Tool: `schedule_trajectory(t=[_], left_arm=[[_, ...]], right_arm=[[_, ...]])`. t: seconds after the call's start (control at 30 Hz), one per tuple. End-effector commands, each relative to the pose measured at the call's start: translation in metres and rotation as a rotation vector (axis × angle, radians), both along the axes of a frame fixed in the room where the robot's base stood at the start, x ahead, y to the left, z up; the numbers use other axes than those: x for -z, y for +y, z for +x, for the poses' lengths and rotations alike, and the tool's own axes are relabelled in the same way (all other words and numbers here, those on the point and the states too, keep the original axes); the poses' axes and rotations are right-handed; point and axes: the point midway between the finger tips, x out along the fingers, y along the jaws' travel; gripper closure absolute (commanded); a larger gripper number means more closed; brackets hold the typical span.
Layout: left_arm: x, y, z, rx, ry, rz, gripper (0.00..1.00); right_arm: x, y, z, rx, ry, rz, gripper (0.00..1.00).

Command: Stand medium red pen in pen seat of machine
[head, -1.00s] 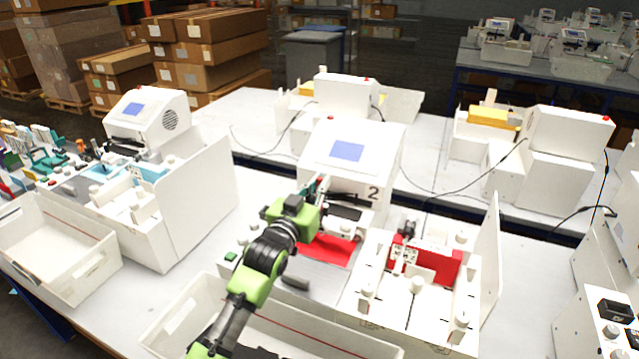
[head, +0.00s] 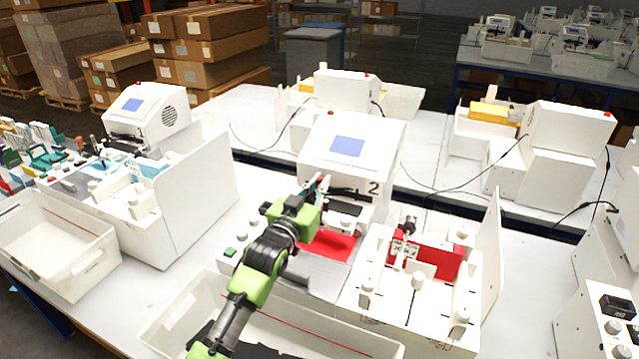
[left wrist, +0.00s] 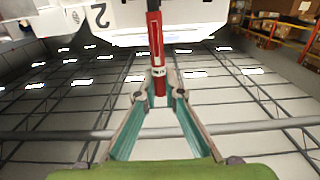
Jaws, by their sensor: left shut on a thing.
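My left gripper (head: 319,188) is in front of the white machine marked 2 (head: 376,140), close to its face and above the red panel (head: 328,243). In the left wrist view its two fingers close on the red pen (left wrist: 155,40), which has a white band near the end at the fingertips. The pen extends away from the gripper toward the machine's underside (left wrist: 195,36). In the head view the pen is mostly hidden by the gripper. I cannot make out the pen seat clearly, or whether the pen touches it. My right gripper is not in view.
An open white tray (head: 160,335) stands at the front of the table, below my left arm. A white-walled fixture with a red block (head: 440,262) is to the right. Another machine (head: 150,108) and a white tray (head: 112,245) stand at left.

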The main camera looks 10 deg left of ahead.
Motion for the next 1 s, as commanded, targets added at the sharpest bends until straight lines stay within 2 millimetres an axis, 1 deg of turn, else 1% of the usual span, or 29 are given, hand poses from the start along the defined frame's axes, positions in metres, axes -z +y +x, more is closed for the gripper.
schedule_trajectory(t=[1.0], left_arm=[[0.027, 0.000, 0.000, 0.000, 0.000, 0.000, 1.00]], right_arm=[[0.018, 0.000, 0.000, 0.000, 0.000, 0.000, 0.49]])
